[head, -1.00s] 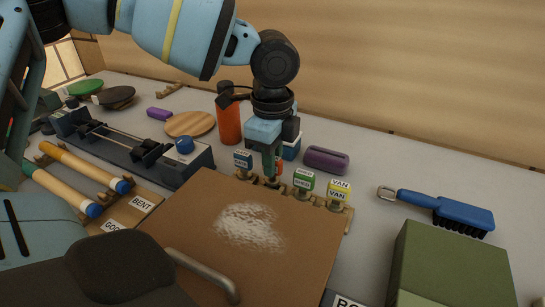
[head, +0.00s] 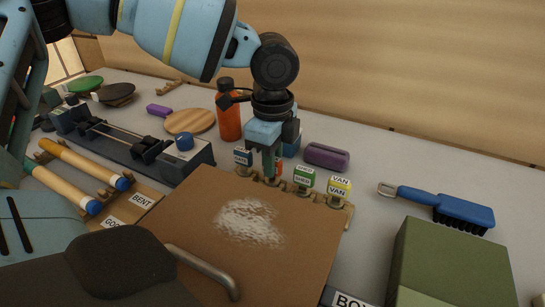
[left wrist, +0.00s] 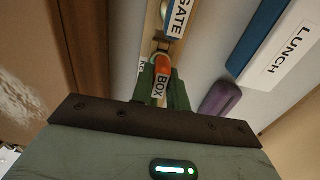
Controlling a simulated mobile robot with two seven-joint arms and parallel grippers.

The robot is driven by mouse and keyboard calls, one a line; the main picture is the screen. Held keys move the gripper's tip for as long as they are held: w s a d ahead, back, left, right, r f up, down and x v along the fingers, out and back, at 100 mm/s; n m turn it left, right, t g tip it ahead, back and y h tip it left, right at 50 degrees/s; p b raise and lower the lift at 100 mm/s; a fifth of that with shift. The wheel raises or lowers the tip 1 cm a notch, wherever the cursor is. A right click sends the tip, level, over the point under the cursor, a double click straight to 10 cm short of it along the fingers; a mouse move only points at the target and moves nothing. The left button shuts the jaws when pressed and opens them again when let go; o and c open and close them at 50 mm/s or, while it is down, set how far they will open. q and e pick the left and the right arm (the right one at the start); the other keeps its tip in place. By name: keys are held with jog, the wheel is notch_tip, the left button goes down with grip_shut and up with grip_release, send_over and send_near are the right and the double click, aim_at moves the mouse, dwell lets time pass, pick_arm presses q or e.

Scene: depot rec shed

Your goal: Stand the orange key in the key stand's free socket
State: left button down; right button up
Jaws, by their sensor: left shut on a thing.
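The orange key (head: 278,164) is between the fingers of my left gripper (head: 270,176), which is shut on it. In the left wrist view its orange head (left wrist: 161,65) and BOX label show between the green fingers (left wrist: 161,95). The gripper points down over the key stand (head: 349,216), in the gap between the blue key (head: 243,157) and the green key (head: 304,176). The yellow key (head: 339,188) stands at the right end. The orange key's lower end and the socket under it are hidden, so I cannot tell if it is seated. My right gripper is not in view.
A brown board (head: 190,225) with a white smudge lies in front of the stand. Behind are an orange bottle (head: 229,120) and a purple case (head: 326,157). A blue brush (head: 462,214) and a green box (head: 450,262) are at right. Bare table lies between stand and brush.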

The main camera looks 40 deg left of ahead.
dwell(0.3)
pick_arm(q)
jog(key=c, duration=1.3)
grip_release()
jog(key=shift+r, duration=0.1)
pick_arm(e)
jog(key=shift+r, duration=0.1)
pick_arm(q)
jog(key=shift+r+p, duration=3)
jog(key=shift+r, duration=1.45)
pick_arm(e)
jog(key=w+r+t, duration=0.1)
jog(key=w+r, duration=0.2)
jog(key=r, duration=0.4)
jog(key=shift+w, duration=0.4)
